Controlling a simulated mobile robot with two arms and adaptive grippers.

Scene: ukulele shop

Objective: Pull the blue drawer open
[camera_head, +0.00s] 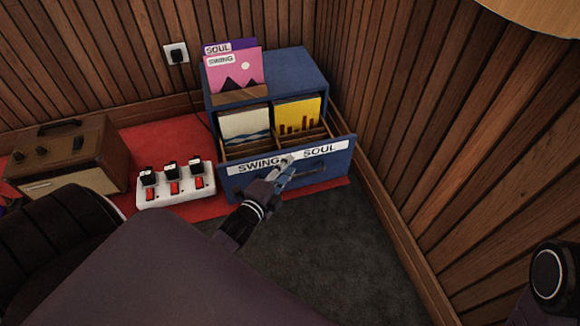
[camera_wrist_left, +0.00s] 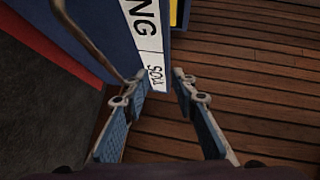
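The blue drawer (camera_head: 235,183) is pulled out of its blue cabinet (camera_head: 300,66), with its inside showing from above. Its front has a white label reading SWING and SOUL and a handle (camera_head: 308,175). Two record sleeves, one pale and one yellow, stand inside. My left gripper (camera_head: 287,163) is at the drawer front, by the middle of the label. My right gripper is out of view.
Pink and purple record sleeves (camera_head: 233,72) stand on the cabinet. A white power strip (camera_head: 178,190) with red switches and a brown amplifier (camera_head: 72,155) are on the left, on a red mat. Wood-panelled walls close off the back and right. Dark carpet (camera_head: 345,240) is clear in front.

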